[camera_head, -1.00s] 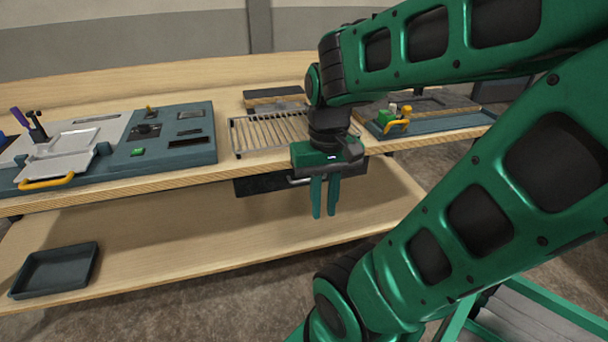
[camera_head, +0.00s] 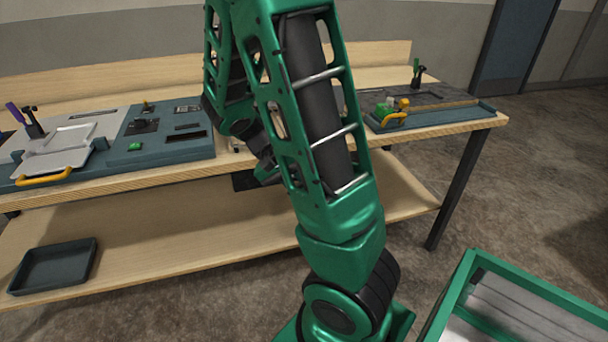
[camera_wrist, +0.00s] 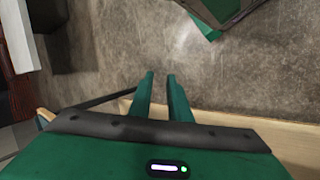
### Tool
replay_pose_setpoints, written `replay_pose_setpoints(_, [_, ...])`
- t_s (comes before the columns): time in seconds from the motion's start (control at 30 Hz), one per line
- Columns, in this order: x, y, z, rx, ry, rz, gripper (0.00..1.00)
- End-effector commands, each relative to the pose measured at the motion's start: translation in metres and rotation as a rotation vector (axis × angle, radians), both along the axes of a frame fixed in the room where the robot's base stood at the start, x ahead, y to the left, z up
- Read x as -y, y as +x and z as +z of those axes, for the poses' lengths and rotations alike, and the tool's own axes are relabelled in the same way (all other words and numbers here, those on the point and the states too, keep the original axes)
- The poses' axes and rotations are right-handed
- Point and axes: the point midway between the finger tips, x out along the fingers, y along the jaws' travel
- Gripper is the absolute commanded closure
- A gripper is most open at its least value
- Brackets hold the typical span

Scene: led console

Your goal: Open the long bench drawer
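The bench drawer (camera_head: 243,181) is a dark front under the worktop. Only a small part of its left side shows in the head view, as my arm covers the rest, including its handle. My gripper is mostly hidden behind my arm in the head view, close to the bench front. In the wrist view its two green fingers (camera_wrist: 160,90) stand a little apart with nothing between them. The floor shows beyond the fingertips, and a pale wooden board edge lies just to their right.
The wooden bench top (camera_head: 110,188) carries a console panel (camera_head: 170,150) and a white tray unit with a yellow handle (camera_head: 45,180) at left. A dark bin (camera_head: 55,266) lies on the lower shelf (camera_head: 150,240).

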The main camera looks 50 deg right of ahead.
Motion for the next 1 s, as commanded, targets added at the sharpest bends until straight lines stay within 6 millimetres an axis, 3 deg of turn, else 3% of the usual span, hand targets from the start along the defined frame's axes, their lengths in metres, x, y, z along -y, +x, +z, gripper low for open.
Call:
replay_pose_setpoints(0.4, [0.030, 0.040, -0.047, -0.158, -0.418, 0.026, 0.83])
replay_pose_setpoints(0.7, [0.043, 0.074, -0.068, -0.192, -0.759, 0.123, 0.83])
replay_pose_setpoints(1.0, [0.042, 0.114, -0.080, -0.154, -1.097, 0.280, 0.83])
